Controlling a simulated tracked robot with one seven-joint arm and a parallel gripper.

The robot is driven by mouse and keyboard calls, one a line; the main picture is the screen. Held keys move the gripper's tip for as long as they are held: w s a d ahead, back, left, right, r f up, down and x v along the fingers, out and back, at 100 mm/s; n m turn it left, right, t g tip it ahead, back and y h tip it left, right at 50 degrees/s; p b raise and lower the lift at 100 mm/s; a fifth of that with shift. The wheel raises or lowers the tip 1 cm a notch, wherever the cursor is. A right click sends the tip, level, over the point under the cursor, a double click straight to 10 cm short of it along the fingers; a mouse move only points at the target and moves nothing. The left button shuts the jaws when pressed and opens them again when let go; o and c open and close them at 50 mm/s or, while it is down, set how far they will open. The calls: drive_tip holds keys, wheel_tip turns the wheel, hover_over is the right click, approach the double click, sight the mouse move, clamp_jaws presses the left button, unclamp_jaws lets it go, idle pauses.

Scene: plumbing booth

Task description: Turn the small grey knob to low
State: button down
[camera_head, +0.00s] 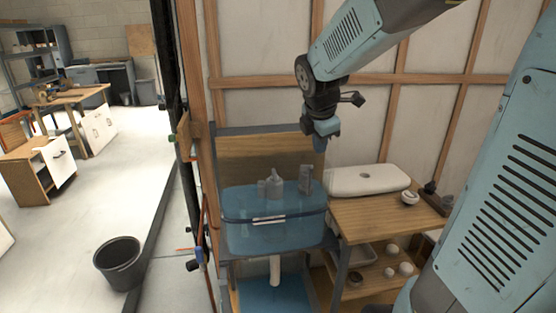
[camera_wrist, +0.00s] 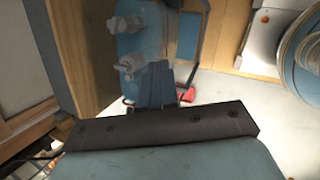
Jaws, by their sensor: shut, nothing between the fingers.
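My gripper (camera_head: 322,145) hangs fingers down above the blue see-through basin (camera_head: 250,238). It is shut and empty, and in the wrist view its fingers (camera_wrist: 158,78) are together. Grey fittings (camera_head: 275,186) stand on the basin's top at its middle, and another grey upright piece (camera_head: 305,180) stands to their right. My gripper is above that right piece and appears apart from it. In the wrist view, grey fittings (camera_wrist: 130,66) show on the blue basin left of my fingers. I cannot tell which piece is the small grey knob, nor its setting.
A wooden bench (camera_head: 378,212) with a white sink or tank lid (camera_head: 366,180) and a small white part (camera_head: 410,198) stands right of the basin. A wood-framed wall rises behind. A black bucket (camera_head: 118,262) stands on the floor at left. The air around my gripper is clear.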

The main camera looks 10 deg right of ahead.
sight(303, 166)
drive_tip(key=w+f+n, duration=0.4)
drive_tip(key=w+f, duration=0.1)
drive_tip(key=w+f+n, duration=0.4)
drive_tip(key=w+f, duration=0.1)
drive_tip(key=w, duration=0.1)
drive_tip(key=w+d+f+n, duration=0.1)
drive_tip(key=w+f+n, duration=0.3)
drive_tip(key=w+f, duration=0.1)
drive_tip(key=shift+w+f+y, duration=0.15)
drive_tip(key=shift+f+y, duration=0.2)
drive_tip(key=shift+y, duration=0.05)
drive_tip(key=shift+w+d, duration=0.2)
drive_tip(key=shift+w, duration=0.75)
